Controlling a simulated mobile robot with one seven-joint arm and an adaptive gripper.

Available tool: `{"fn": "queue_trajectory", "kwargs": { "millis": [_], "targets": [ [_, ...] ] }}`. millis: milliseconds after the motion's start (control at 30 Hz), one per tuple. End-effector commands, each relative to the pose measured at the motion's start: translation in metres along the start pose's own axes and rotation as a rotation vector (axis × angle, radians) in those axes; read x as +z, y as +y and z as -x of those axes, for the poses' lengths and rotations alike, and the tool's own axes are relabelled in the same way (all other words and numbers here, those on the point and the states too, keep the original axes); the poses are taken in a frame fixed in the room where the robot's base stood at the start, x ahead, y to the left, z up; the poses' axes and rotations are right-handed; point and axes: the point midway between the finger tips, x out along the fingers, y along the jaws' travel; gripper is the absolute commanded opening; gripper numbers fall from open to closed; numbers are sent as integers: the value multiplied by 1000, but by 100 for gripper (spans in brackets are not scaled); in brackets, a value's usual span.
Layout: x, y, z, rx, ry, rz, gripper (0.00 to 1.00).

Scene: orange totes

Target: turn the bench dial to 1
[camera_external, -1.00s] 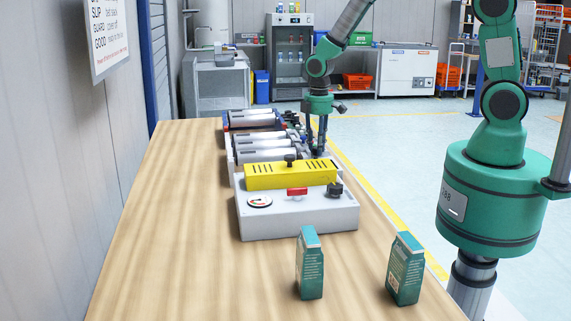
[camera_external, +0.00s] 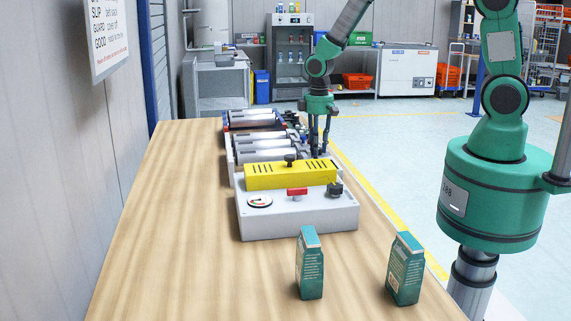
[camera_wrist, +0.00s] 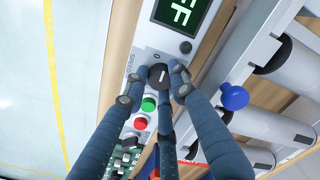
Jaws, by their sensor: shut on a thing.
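The bench dial (camera_wrist: 161,76) is a small black round knob with a pale mark, on a light grey panel in the wrist view. My gripper (camera_wrist: 158,82) has its dark blue fingers closed around the dial, with fingertips on its sides. In the external view my gripper (camera_external: 318,150) points straight down at the right edge of the bench equipment, and the dial is hidden there. A dark display (camera_wrist: 182,12) beside the dial shows green letters, with "FF" visible and the rest cut off.
Green (camera_wrist: 149,104) and red (camera_wrist: 140,123) buttons sit close to the dial. A blue knob (camera_wrist: 233,96) and grey rollers lie to the right. Nearer the external camera are a yellow-covered box (camera_external: 290,174) and two teal cartons (camera_external: 310,265) (camera_external: 405,270). The left tabletop is clear.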

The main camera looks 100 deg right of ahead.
Motion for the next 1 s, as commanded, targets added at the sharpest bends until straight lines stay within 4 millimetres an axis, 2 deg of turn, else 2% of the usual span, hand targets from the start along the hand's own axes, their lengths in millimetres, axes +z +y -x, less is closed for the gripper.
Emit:
{"fn": "queue_trajectory", "kwargs": {
  "millis": [500, 700, 1000],
  "targets": [
    [-1, 0, 1, 0, 2, -443, 0],
    [0, 0, 0, 0, 1, -535, 0],
    [0, 0, 0, 0, 1, -576, 0]
  ]
}}
